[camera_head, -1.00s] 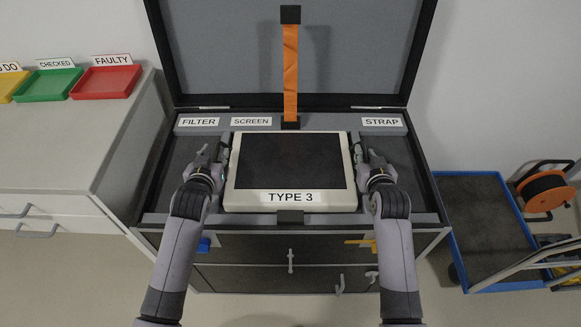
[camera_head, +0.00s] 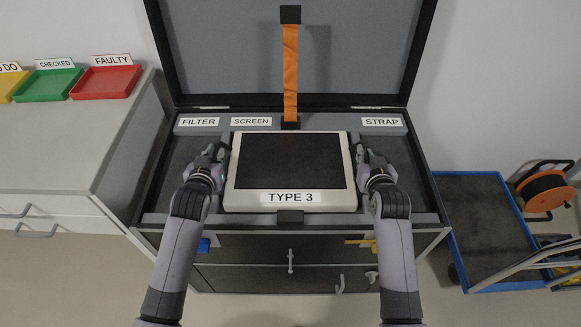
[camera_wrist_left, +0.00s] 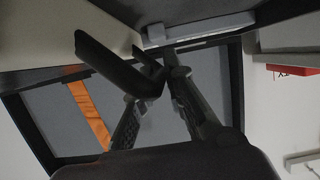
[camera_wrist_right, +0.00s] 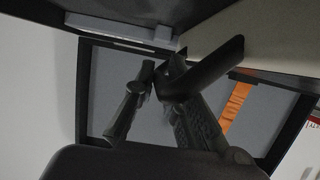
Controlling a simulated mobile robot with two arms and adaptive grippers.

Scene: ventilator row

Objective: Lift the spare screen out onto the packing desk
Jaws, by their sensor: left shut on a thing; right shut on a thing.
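The spare screen (camera_head: 292,163), a cream frame with a dark panel marked TYPE 3, lies face up in the open case (camera_head: 163,190). My left gripper (camera_head: 217,160) is shut at its left side and my right gripper (camera_head: 363,160) at its right side. In the left wrist view, the fingers (camera_wrist_left: 152,82) close on a black handle (camera_wrist_left: 105,62) beside the cream screen edge (camera_wrist_left: 50,30). The right wrist view shows the fingers (camera_wrist_right: 165,85) on a matching black handle (camera_wrist_right: 212,68). The screen's underside is hidden.
A pale grey desk (camera_head: 75,140) on the left carries yellow (camera_head: 10,88), green (camera_head: 48,85) and red (camera_head: 105,82) trays. The case lid (camera_head: 220,50) stands open behind, with an orange strap (camera_head: 290,72). A blue-edged trolley (camera_head: 487,225) stands at the right.

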